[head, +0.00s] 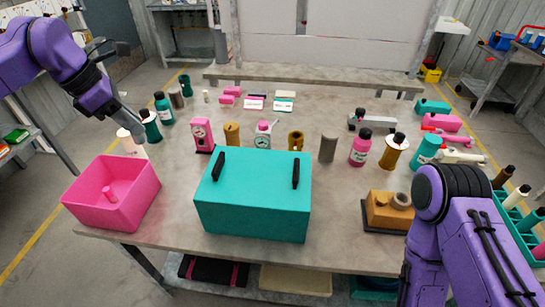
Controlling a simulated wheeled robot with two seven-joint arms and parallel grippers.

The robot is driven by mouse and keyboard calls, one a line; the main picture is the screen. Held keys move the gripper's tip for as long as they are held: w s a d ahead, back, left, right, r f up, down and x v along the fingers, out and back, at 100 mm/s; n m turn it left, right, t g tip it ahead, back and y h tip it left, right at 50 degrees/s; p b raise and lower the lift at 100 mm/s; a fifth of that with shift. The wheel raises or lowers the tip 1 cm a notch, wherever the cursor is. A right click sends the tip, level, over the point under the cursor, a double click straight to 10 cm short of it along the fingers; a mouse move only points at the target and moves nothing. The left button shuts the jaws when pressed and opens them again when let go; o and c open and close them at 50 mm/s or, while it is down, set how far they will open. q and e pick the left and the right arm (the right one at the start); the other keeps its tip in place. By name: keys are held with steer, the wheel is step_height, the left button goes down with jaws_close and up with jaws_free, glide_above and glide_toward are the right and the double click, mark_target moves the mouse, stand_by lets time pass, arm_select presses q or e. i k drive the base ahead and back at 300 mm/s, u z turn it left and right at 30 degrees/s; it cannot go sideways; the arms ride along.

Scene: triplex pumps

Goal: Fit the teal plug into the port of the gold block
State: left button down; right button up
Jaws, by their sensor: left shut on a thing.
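The gold block (381,211) sits on a dark base at the right front of the table, with a round raised port (400,201) on top. My right arm partly overlaps that corner. A teal cylinder (425,150) lies at the table's right side; I cannot tell whether it is the plug. My left gripper (132,124) hangs at the table's left edge, far from the gold block, beside a white cylinder and a teal bottle (151,127). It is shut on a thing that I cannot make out. My right gripper is out of view.
A large teal box (252,200) with black handles stands at the front middle, a pink bin (135,205) at front left. Bottles and cylinders line the middle. Pink and teal parts (440,122) lie at back right. A rack (520,215) stands at far right.

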mark_target(393, 213)
steer(key=k, duration=0.5)
steer(key=z, duration=2.35)
steer(key=i, duration=2.5)
steer(key=u, duration=2.85)
